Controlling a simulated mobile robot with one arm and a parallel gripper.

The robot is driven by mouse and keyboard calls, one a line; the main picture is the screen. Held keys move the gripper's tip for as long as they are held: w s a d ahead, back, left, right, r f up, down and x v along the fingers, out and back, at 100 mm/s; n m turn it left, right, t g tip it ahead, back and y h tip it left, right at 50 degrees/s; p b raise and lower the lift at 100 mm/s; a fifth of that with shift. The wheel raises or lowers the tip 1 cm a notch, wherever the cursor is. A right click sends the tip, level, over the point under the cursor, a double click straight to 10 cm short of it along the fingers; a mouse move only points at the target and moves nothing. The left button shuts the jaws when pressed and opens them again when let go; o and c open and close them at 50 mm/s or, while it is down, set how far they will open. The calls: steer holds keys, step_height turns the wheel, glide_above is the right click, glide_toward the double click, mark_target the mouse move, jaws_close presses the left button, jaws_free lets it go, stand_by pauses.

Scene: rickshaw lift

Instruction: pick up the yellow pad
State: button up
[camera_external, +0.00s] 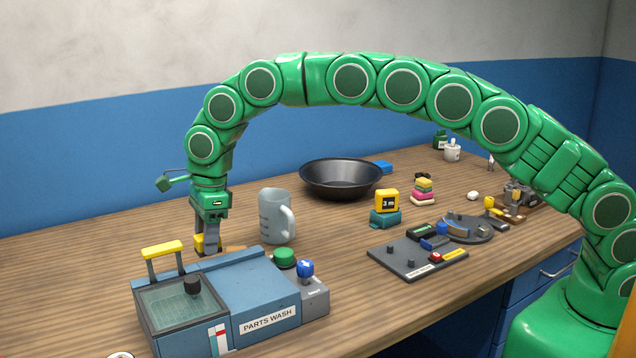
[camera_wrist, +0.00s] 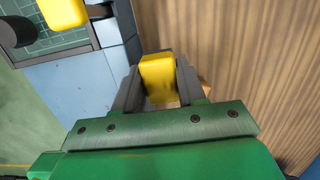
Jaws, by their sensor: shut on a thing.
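The yellow pad (camera_wrist: 159,77) is a small block with rounded edges, held between the two dark fingers of my gripper (camera_wrist: 158,88) in the wrist view. In the external view my gripper (camera_external: 210,240) points straight down at the left, just behind the parts washer, with the yellow pad (camera_external: 199,243) showing at its fingertips. The fingers are shut on it. The pad is low, close to the wooden table, and I cannot tell whether it touches the table. Its lower side is hidden.
The blue parts washer (camera_external: 235,290) with a raised yellow handle (camera_external: 162,249) stands right in front of my gripper. A grey mug (camera_external: 272,215) stands to the right, a black bowl (camera_external: 341,180) farther back. Small parts crowd the table's right half. Bare wood (camera_external: 80,265) lies at left.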

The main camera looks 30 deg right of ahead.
steer(key=shift+s+d+r, duration=0.65)
steer(key=shift+s+d, duration=0.4)
steer(key=shift+d, duration=0.05)
steer(key=shift+s+d+r, duration=0.7)
steer(key=shift+s+d, duration=0.3)
steer(key=shift+d, duration=0.05)
steer(key=shift+s+d+r, duration=0.65)
steer(key=shift+s+d, duration=0.4)
steer(key=shift+d, duration=0.05)
